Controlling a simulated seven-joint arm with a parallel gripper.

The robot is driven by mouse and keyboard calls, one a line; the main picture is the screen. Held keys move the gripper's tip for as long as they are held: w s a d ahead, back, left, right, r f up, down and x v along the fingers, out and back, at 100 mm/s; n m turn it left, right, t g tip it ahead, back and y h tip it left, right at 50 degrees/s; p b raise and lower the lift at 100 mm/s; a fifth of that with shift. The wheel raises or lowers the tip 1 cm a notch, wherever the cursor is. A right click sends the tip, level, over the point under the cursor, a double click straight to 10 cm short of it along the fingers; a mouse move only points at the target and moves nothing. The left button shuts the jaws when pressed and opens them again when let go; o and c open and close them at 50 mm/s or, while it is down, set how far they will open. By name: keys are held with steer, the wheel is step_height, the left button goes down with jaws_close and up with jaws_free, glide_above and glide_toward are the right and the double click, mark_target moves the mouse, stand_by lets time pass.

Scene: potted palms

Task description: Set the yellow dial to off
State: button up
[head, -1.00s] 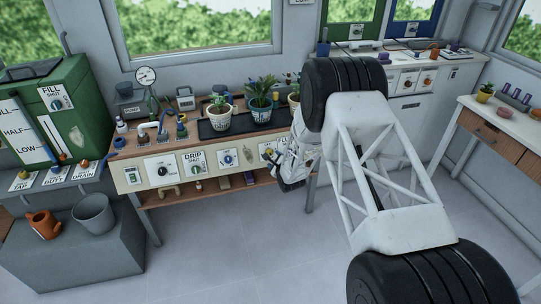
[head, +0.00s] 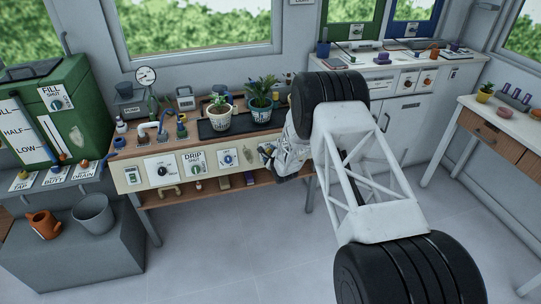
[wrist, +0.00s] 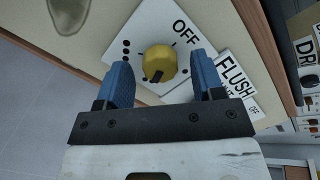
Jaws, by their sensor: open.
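The yellow dial (wrist: 158,62) shows in the wrist view on a white plate (wrist: 140,30). The plate has the word OFF at the dial's upper right and black dots at its left. A dark mark on the dial points toward the bottom of the picture, away from OFF. My gripper (wrist: 161,66) is open, with one blue finger on each side of the dial; I cannot tell whether they touch it. In the head view my gripper (head: 268,155) is at the right part of the bench's front panel, and the yellow dial is hidden there.
A FLUSH label (wrist: 236,85) lies close beside the right finger. Other dials, including the DRIP dial (head: 196,168), sit to the left on the same panel. Potted palms (head: 260,100) stand on the bench above. The floor (head: 230,250) in front is clear.

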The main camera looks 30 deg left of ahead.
steer(key=c, duration=0.9)
